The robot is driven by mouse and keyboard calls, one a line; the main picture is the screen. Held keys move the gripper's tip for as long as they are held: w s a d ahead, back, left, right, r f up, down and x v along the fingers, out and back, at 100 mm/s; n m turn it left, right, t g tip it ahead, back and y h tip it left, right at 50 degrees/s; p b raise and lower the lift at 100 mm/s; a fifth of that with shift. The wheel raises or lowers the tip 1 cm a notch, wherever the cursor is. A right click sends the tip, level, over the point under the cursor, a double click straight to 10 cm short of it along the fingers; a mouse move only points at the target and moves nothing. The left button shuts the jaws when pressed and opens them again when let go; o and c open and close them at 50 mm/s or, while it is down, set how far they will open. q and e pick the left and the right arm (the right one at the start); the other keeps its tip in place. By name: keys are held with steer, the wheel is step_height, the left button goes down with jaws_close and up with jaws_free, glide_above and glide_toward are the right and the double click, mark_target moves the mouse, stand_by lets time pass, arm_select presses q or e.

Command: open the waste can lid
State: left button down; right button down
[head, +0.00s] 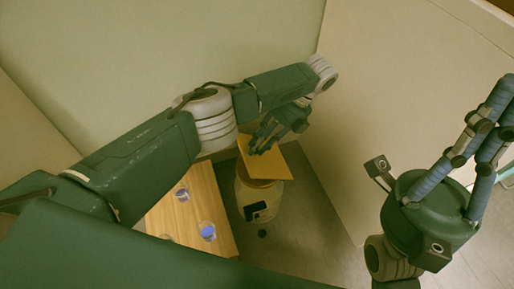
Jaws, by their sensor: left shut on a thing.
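The waste can (275,198) is a cream, rounded bin with a dark patch on its front, standing on the floor near the middle. Its orange-yellow square lid (277,163) is above the body and looks tilted, with a gap beneath its near edge. My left gripper (259,147) comes down from above and is shut on the lid at its far left edge. The gripper hides part of that edge. My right gripper (498,112) is raised at the right, away from the can. Its fingertips lie near the picture's edge, so its opening is unclear.
A wooden table (208,182) stands left of the can, with small blue-filled glass containers (208,232) on it, partly hidden by my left arm. A small dark pedal (262,234) is at the can's foot. Pale walls close in behind; grey floor (305,225) is free right of the can.

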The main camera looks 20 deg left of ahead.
arm_select(q)
steer(key=shift+d+r, duration=0.1)
stand_by(0.4)
steer(key=c, duration=1.5)
jaws_free()
steer(key=shift+w+r, duration=0.2)
steer(key=shift+r, duration=0.3)
step_height(320, 180, up, 9)
steer(key=shift+s, duration=0.15)
